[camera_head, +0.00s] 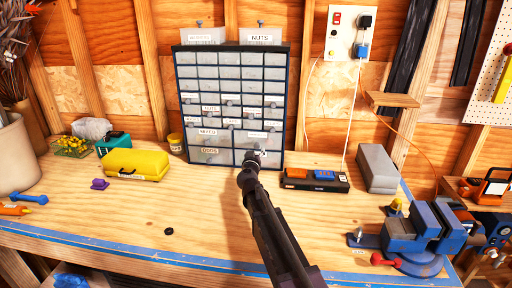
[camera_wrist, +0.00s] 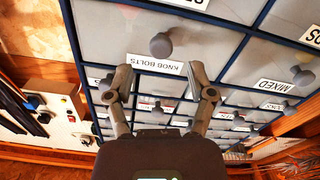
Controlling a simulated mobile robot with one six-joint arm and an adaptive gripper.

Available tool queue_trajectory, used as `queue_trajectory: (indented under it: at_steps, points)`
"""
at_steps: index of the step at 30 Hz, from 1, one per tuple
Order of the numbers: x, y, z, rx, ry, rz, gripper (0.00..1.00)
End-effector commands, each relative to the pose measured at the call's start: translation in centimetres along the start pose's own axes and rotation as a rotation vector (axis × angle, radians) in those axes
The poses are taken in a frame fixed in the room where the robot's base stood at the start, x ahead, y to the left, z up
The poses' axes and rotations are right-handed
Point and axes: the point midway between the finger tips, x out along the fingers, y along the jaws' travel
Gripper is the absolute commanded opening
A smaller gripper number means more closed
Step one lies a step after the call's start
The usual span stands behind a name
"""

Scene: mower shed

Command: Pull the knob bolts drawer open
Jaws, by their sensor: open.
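The knob bolts drawer (camera_wrist: 205,45) is in the wrist view, which sees the cabinet upside down. Its white label (camera_wrist: 155,66) and round grey knob (camera_wrist: 161,45) are clear, and its front looks flush with its neighbours. In the head view this drawer (camera_head: 272,136) is the upper of the two large right-hand drawers in the grey cabinet (camera_head: 287,100). My gripper (camera_wrist: 163,86) is open, its fingers spread and empty, with the knob beyond the tips and roughly centred between them. In the head view my gripper (camera_head: 251,158) hides part of the lower right drawer.
The mixed drawer (camera_head: 208,132) and odds drawer (camera_head: 210,151) adjoin on the left. A black tray (camera_head: 315,185) with orange and blue items lies right of my arm, and a yellow case (camera_head: 136,164) lies left. A blue vise (camera_head: 420,235) stands front right. The front left bench is mostly clear.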

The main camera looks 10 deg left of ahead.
Motion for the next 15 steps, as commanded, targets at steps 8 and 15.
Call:
queue_trajectory:
  at_steps: [8, 15]
  points:
    - [3.9, -0.1, 0.0, 0.000, 0.000, 0.001, 0.70]
    - [5.0, -0.1, 0.0, 0.000, 0.000, 0.000, 0.70]
